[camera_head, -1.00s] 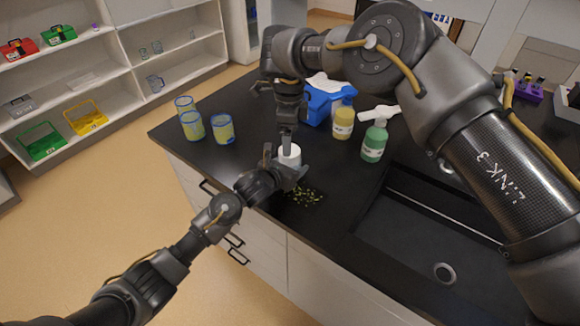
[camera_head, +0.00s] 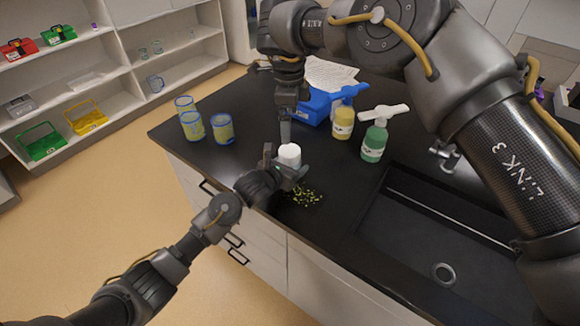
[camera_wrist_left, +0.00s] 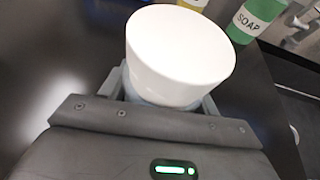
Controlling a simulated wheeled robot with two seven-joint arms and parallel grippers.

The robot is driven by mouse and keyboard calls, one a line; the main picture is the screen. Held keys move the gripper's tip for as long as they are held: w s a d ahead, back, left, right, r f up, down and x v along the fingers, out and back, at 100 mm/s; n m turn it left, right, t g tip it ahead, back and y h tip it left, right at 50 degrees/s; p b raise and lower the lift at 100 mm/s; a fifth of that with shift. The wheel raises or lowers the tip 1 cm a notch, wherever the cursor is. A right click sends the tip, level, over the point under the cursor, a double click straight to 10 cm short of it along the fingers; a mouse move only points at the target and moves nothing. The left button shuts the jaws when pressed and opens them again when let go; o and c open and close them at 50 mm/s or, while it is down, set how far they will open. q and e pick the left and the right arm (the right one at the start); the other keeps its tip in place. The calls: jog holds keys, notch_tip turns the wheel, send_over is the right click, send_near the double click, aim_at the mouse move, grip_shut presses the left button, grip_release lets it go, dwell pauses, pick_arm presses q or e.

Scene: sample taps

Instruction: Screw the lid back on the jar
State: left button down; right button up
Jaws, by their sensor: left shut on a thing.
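A white lid (camera_head: 289,152) sits on top of the jar; it fills the middle of the left wrist view (camera_wrist_left: 180,50). The jar is mostly hidden beneath the lid and behind the fingers; a pale bit of it shows in the left wrist view (camera_wrist_left: 135,88). My left gripper (camera_head: 284,168) is shut on the jar at the counter's front edge. I cannot tell how tightly the lid is seated. My right gripper (camera_head: 286,130) points down just above and behind the lid. Its fingers appear edge-on, and none show on the lid in the left wrist view.
Several blue-rimmed beakers (camera_head: 222,129) stand left. A yellow bottle (camera_head: 343,122), a green soap bottle (camera_head: 374,140) and a blue box (camera_head: 314,107) stand behind. The sink (camera_head: 430,225) is at right.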

notch_tip(320, 180, up, 2)
jog(key=shift+r, duration=0.1)
pick_arm(q)
jog(key=shift+c, duration=1.4)
grip_release()
jog(key=b+v, duration=0.1)
jog(key=v, duration=0.9)
jog(key=shift+s+a+r+b, duration=0.25)
jog(key=shift+b, duration=0.15)
pick_arm(e)
jog(key=shift+f, duration=0.9)
